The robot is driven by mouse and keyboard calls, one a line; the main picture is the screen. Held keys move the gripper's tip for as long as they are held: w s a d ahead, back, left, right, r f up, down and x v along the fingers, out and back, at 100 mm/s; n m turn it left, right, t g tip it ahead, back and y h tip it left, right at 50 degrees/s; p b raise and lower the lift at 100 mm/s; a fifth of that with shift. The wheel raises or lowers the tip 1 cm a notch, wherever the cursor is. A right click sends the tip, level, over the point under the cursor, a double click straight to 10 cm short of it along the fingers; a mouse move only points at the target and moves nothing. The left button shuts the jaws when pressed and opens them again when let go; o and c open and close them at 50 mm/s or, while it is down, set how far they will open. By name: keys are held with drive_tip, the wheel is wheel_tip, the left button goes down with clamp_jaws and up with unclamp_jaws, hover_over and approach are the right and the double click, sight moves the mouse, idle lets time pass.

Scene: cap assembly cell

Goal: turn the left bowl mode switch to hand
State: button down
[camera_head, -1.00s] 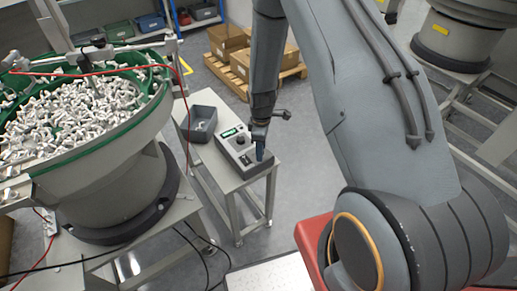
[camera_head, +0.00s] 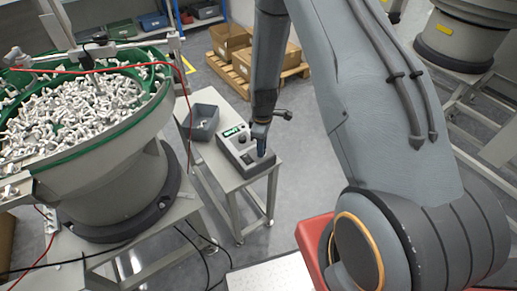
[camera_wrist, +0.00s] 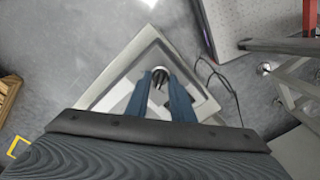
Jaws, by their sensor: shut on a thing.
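The grey control box (camera_head: 229,151) stands on a small side table beside the left bowl feeder. It has a green display and dark controls on its top face. My gripper (camera_head: 262,154) points down at the box's right end. In the wrist view its two blue fingers (camera_wrist: 161,86) are shut on a dark round knob, the mode switch (camera_wrist: 160,75), one finger on each side. The knob's pointer and labels are too small to read. In the head view the fingers hide the held switch.
The left bowl feeder (camera_head: 120,185) is full of white parts. A grey bin (camera_head: 204,122) sits on the side table (camera_head: 228,183) behind the box. Cardboard boxes (camera_head: 228,40) stand on a pallet farther back. Black cables hang near the table's left side.

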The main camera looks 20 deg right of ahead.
drive_tip(key=m, duration=0.1)
drive_tip(key=m+b, duration=0.1)
drive_tip(key=m, duration=0.1)
drive_tip(key=s+m, duration=0.1)
drive_tip(key=shift+d+f, duration=0.15)
drive_tip(key=shift+f, duration=0.1)
drive_tip(key=m+b, duration=0.1)
drive_tip(key=m, duration=0.3)
drive_tip(key=shift+m+b, duration=0.3)
drive_tip(key=shift+m, duration=0.1)
drive_tip(key=m, duration=0.4)
drive_tip(key=shift+m+b, duration=0.3)
drive_tip(key=shift+b, duration=0.1)
drive_tip(key=shift+m, duration=1.6)
drive_tip(key=shift+r, duration=0.1)
drive_tip(key=shift+w, duration=0.1)
drive_tip(key=c, duration=1.5)
unclamp_jaws()
drive_tip(key=shift+d+m, duration=0.2)
drive_tip(key=shift+m, duration=0.1)
drive_tip(key=shift+w+a, duration=0.15)
drive_tip(key=shift+a, duration=0.05)
drive_tip(key=shift+r, duration=0.1)
